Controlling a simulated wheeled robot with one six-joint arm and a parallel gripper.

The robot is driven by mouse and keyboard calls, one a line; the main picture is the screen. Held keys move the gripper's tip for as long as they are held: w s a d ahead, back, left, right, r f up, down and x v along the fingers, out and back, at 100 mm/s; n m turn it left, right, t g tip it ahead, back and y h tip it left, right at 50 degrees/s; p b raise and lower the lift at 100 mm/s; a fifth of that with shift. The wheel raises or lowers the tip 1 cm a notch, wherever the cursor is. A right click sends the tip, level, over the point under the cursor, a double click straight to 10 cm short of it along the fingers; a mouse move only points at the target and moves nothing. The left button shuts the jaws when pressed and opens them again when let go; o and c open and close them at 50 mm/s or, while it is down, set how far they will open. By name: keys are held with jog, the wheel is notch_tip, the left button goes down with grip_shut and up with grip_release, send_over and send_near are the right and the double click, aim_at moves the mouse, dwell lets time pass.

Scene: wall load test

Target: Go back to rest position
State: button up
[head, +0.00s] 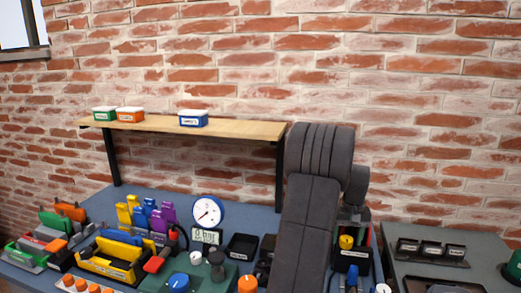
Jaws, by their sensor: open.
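My dark grey arm rises in the front of the head view, right of the middle, and bends at a thick ribbed joint. My gripper (352,218) is small and partly hidden behind the arm. It points down above a black holder (351,260) with a yellow-topped item in it. I see nothing held in it. Its fingertips are hard to make out against the things behind.
A wooden shelf (235,129) bears green (104,114), orange (130,115) and blue (194,119) boxes. The blue bench (90,204) below is crowded with tools, a round gauge (207,211) and a black tray (242,247). A grey surface (400,232) lies at right.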

jog(key=m+b, duration=0.1)
jog(key=m, duration=0.2)
jog(key=shift+m, duration=0.4)
notch_tip(320, 180, up, 9)
jog(key=shift+f, duration=0.2)
